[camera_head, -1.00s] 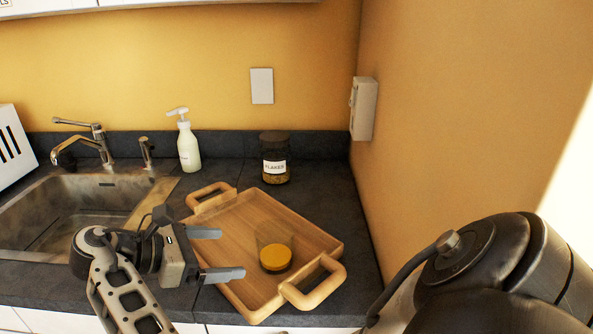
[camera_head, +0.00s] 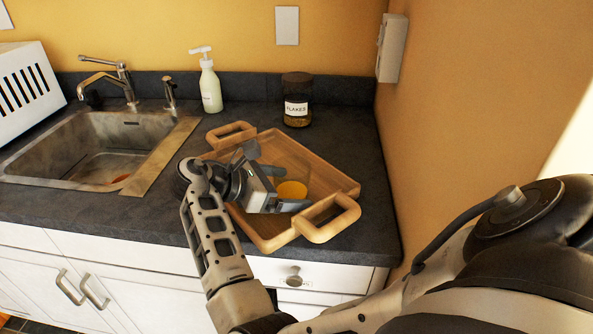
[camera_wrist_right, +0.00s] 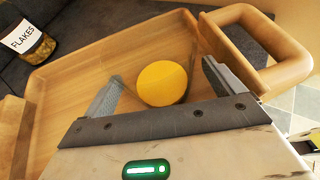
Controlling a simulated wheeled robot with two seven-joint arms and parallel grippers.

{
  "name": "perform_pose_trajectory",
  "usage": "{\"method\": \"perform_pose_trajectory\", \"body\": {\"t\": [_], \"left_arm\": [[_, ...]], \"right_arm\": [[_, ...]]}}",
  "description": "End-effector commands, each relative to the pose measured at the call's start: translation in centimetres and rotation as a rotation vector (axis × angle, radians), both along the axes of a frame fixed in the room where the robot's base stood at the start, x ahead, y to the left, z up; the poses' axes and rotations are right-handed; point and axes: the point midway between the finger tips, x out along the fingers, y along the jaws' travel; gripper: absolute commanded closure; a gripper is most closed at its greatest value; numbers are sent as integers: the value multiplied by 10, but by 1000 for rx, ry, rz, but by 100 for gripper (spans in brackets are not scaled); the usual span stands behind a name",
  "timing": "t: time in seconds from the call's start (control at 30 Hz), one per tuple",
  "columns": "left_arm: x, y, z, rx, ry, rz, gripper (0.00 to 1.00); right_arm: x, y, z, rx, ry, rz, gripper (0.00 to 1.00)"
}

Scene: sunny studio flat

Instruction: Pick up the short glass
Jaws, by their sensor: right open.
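The short glass (camera_head: 293,190) holds a yellow-orange drink and stands upright in the wooden tray (camera_head: 335,177), near the tray's right-hand handle. My right gripper (camera_head: 296,187) is open, with its two fingers reaching over the tray to either side of the glass. In the right wrist view the drink in the glass (camera_wrist_right: 162,84) shows as a yellow disc between the two open fingers (camera_wrist_right: 161,71). The clear glass walls are hard to make out, and I cannot tell whether a finger touches them. My left gripper is not in view.
A jar labelled FLAKES (camera_head: 297,100) stands behind the tray; it also shows in the right wrist view (camera_wrist_right: 27,40). A soap bottle (camera_head: 210,86) stands by the sink (camera_head: 90,145). The wall (camera_head: 480,90) bounds the counter on the right. The tray's raised handles (camera_head: 330,219) flank the glass.

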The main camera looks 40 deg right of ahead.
Motion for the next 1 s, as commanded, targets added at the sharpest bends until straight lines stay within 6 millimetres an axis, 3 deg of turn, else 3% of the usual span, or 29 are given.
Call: {"method": "perform_pose_trajectory", "body": {"t": [0.13, 0.3, 0.33, 0.67, 0.77, 1.0], "left_arm": [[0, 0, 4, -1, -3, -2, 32], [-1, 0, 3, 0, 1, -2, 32], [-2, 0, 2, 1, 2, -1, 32], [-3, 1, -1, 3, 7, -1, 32], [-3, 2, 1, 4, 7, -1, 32], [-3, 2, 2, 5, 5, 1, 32]], "right_arm": [[0, 0, 2, 0, -1, 0, 9], [0, 0, 2, 0, 0, 0, 57], [0, 0, 2, 0, 0, 0, 61], [1, 0, 9, -2, -4, 0, 62], [1, 0, 24, -3, -7, 0, 76], [1, 0, 73, -3, -7, 0, 76]]}}
